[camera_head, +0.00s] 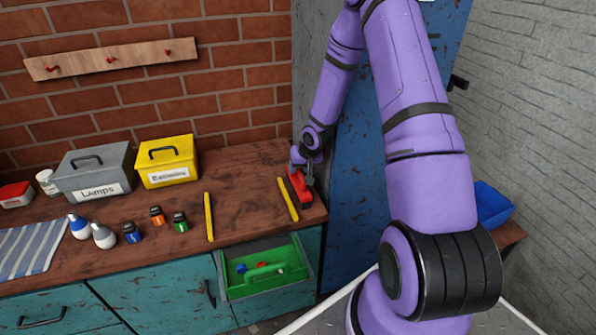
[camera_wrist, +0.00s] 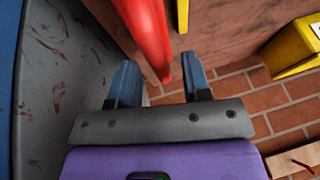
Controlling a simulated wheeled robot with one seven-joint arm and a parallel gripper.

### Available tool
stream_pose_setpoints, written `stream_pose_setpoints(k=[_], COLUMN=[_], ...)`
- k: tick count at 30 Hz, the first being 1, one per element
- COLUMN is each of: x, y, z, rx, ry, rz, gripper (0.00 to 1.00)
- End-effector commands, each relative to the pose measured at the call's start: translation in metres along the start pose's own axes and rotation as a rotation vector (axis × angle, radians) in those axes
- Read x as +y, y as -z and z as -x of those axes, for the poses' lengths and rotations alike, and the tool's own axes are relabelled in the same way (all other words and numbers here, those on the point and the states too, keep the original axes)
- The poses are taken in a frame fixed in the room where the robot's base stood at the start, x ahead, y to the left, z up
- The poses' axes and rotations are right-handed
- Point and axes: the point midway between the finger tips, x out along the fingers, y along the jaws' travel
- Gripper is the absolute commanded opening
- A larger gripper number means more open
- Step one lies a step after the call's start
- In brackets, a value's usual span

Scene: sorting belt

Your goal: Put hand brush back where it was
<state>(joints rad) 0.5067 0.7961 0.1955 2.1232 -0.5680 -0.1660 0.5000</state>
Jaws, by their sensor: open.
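The red hand brush (camera_head: 301,188) lies at the right end of the wooden worktop, just right of a yellow strip. Its underside and bristles cannot be made out. My gripper (camera_head: 303,168) is at the brush's far end, low over the worktop, and partly covers it. In the wrist view the red brush (camera_wrist: 148,35) reaches down toward the gap between the fingers of my gripper (camera_wrist: 160,78). The fingers stand wide apart and are not closed on it. Whether they touch the brush cannot be told.
Two yellow strips (camera_head: 209,217) mark the worktop, with bare wood between them. A yellow box (camera_head: 167,173), a grey box (camera_head: 94,187) and several small bottles stand further left. A peg rail (camera_head: 111,59) hangs empty. A green tray (camera_head: 264,284) sits in the open drawer; a blue cabinet is close right.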

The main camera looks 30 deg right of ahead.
Motion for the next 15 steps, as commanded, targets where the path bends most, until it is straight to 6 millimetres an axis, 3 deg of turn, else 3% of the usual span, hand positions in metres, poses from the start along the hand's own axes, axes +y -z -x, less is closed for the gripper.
stream_pose_setpoints(k=[9, 15], x=[0.001, 0.001], y=[0.001, 0.000], z=[0.062, 0.088], rx=[0.004, 0.001], ry=[-0.001, -0.001], rz=[-0.003, -0.002], gripper=[0.44, 0.44])
